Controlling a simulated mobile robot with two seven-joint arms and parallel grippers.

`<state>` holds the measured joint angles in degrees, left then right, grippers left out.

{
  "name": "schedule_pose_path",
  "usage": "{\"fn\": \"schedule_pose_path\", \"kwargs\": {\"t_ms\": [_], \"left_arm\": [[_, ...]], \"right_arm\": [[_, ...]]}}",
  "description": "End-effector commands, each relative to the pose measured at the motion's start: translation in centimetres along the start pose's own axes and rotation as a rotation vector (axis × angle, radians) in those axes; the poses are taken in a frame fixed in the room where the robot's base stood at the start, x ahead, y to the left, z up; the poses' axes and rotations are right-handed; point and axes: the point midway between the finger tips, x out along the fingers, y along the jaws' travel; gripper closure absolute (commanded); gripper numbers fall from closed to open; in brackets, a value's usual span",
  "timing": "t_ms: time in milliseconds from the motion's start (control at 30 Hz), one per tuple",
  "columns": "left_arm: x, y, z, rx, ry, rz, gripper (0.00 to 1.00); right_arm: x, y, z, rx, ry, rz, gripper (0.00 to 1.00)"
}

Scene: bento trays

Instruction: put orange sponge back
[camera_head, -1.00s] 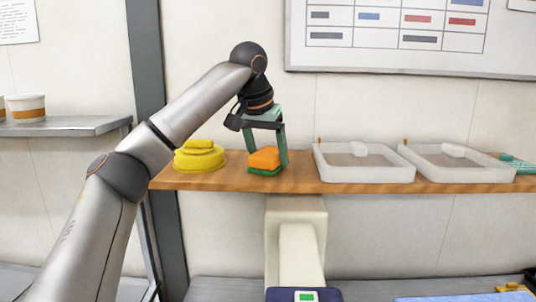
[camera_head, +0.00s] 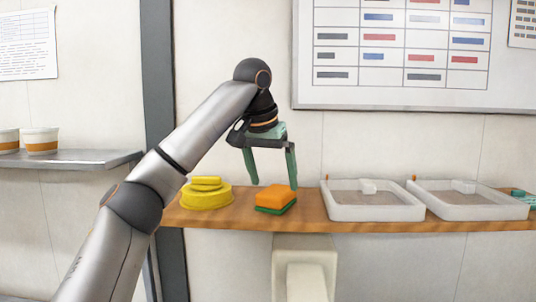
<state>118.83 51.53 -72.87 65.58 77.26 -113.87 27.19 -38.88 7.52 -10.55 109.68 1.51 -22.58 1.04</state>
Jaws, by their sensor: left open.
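The orange sponge (camera_head: 275,195) with a green underside (camera_head: 276,208) lies flat on the wooden shelf (camera_head: 300,224). My left gripper (camera_head: 274,184) is open and empty. Its two green fingers point down above and behind the sponge, apart from each other, with the right fingertip close to the sponge's right rear. My right gripper is not in view.
A yellow round stack (camera_head: 207,197) sits left of the sponge on the shelf. Two white trays (camera_head: 374,213) (camera_head: 470,212) stand to its right. A teal item (camera_head: 523,197) is at the far right. Cups (camera_head: 40,141) stand on a metal shelf (camera_head: 80,159) at left.

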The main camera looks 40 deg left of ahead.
Motion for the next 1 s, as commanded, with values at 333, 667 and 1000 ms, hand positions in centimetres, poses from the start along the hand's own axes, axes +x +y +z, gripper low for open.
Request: {"fn": "schedule_pose_path", "kwargs": {"t_ms": [333,667,1000], "left_arm": [[-5.6,0.0,0.0,-0.001,0.004,0.000,0.00],[-7.6,0.0,0.0,0.002,0.001,0.000,0.00],[-7.7,0.0,0.0,0.002,0.000,0.000,0.00]], "right_arm": [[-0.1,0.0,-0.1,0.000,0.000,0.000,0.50],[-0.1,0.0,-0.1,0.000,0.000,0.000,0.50],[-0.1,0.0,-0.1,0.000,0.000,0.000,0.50]]}}
